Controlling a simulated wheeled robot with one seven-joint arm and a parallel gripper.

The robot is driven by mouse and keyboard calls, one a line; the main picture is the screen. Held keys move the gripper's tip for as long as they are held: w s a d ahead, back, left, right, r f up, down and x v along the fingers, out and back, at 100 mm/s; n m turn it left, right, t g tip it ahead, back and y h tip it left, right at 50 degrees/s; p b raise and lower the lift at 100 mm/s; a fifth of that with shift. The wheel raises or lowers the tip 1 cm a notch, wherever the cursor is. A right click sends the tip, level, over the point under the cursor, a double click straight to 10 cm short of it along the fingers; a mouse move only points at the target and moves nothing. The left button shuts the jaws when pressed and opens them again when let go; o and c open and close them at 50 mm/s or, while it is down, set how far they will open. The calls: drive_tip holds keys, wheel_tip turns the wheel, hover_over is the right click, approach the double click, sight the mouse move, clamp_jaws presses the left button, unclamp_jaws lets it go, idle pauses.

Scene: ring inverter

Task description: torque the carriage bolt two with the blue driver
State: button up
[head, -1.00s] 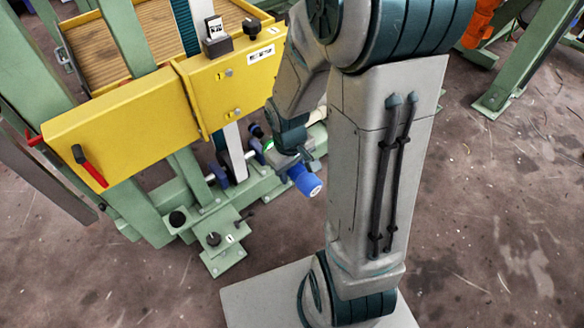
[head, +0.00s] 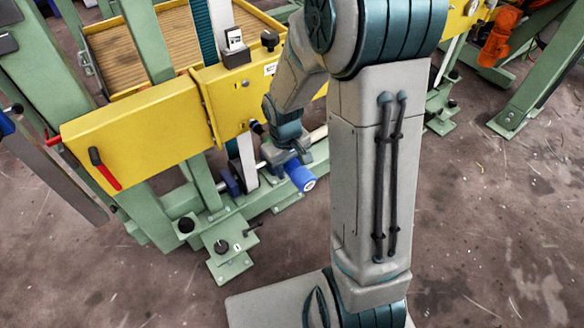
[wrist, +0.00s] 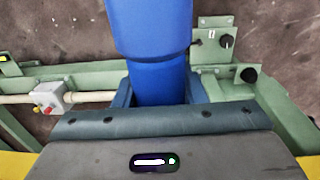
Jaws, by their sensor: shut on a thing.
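The blue driver (head: 300,175) is in my gripper (head: 283,150), with its blue handle end pointing down and right in the head view. Its dark front end reaches up and left, close to the lower bolt (head: 243,126) on the yellow carriage (head: 140,135). I cannot tell whether they touch. Another bolt (head: 245,85) sits higher on the same carriage, and the number marks are too small to read now.
A green frame (head: 145,60) surrounds the carriage. A red-handled lever (head: 105,170) is on its left side. A low green bracket with black knobs (head: 222,246) stands below. A pale rod (wrist: 95,96) with a grey block (wrist: 48,97) lies beside the fingers. Open floor lies to the right.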

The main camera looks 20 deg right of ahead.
sight(303, 179)
drive_tip(key=shift+w+a+r, duration=0.1)
drive_tip(key=shift+w+a, duration=0.1)
drive_tip(key=shift+w, duration=0.45)
drive_tip(key=shift+w+a, duration=0.2)
drive_tip(key=shift+w, duration=0.4)
idle(2.3)
drive_tip(key=shift+s+d, duration=0.3)
drive_tip(key=shift+s, duration=0.55)
drive_tip(key=shift+s+d, duration=0.25)
drive_tip(key=shift+s, duration=0.55)
drive_tip(key=shift+s+d, duration=0.3)
drive_tip(key=shift+s, duration=0.55)
